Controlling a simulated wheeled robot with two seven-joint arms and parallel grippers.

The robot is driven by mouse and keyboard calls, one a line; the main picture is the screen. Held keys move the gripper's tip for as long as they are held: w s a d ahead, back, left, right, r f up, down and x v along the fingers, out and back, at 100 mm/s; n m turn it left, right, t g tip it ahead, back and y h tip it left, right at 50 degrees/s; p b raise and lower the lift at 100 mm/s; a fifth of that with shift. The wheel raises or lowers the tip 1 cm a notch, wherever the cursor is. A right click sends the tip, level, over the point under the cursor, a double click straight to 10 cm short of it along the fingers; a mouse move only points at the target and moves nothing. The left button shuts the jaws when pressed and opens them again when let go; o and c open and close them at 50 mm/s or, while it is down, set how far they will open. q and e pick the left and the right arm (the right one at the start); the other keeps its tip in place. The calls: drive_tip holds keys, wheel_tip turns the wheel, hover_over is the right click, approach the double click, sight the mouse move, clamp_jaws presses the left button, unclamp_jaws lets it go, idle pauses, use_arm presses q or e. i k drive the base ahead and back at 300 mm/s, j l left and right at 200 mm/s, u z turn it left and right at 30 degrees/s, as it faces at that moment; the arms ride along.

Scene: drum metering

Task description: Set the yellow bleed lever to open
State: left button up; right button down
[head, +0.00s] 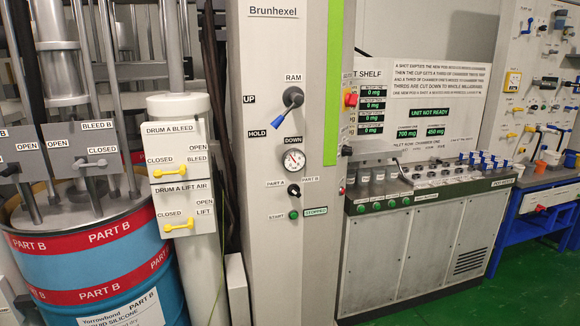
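The yellow bleed lever (169,172) is on the plate marked DRUM A BLEED (175,138), fixed to a pale upright column left of centre in the head view. The lever lies roughly level, with its free end to the left under the CLOSED label. Neither of my grippers shows in the head view.
A blue drum with red PART B bands (110,262) stands left of the column, with a grey BLEED B box (85,142) above it. The grey Brunhexel cabinet (270,190) stands close on the right. Green floor (520,290) is free at lower right.

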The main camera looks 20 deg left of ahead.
sight(158, 173)
drive_tip(key=u, duration=1.25)
